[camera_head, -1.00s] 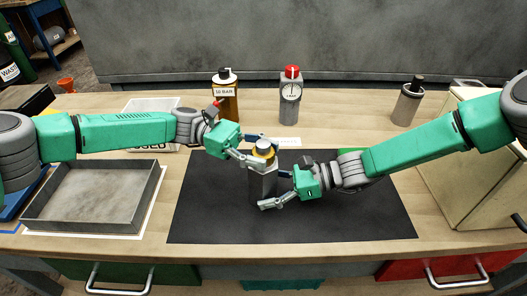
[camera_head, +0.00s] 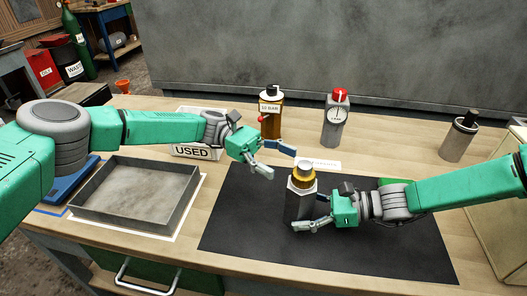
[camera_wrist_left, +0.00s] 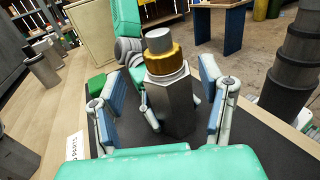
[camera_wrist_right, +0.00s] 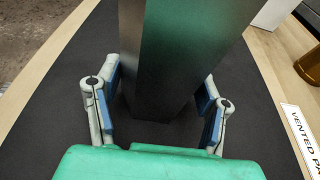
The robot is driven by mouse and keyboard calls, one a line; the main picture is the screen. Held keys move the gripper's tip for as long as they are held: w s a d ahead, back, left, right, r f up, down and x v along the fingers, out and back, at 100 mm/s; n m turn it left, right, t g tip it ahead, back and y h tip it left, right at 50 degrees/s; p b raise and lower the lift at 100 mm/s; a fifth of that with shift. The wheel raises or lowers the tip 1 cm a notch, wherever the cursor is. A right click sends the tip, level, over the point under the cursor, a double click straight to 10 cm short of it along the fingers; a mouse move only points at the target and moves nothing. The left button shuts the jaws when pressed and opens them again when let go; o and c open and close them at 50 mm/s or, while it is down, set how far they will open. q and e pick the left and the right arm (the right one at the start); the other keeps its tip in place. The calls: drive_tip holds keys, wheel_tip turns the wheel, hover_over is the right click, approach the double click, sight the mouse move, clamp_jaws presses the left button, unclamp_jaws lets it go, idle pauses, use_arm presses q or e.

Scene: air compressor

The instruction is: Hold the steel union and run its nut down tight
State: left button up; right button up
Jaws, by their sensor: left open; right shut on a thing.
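The steel union (camera_head: 299,204) is an upright grey hexagonal body on the black mat (camera_head: 240,222). Its brass-coloured nut (camera_head: 303,174) sits around the top, with a grey round end above it. In the left wrist view the union (camera_wrist_left: 171,105) and nut (camera_wrist_left: 165,63) stand ahead of the fingers. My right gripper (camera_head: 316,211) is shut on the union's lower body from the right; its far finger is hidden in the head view. The right wrist view shows the union (camera_wrist_right: 160,50) between its fingers. My left gripper (camera_head: 281,162) is open and empty, left of the nut and apart from it.
Behind the mat stand an amber bottle (camera_head: 272,125), a red-topped gauge (camera_head: 337,122) and a grey canister (camera_head: 457,140). The mat's left part is clear.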

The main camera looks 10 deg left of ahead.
use_arm(q)
drive_tip(key=v, duration=0.5)
drive_tip(key=shift+w+a, duration=0.2)
drive_tip(key=shift+a, duration=0.1)
use_arm(e)
drive_tip(key=shift+w, duration=0.1)
drive_tip(key=o, duration=1.1)
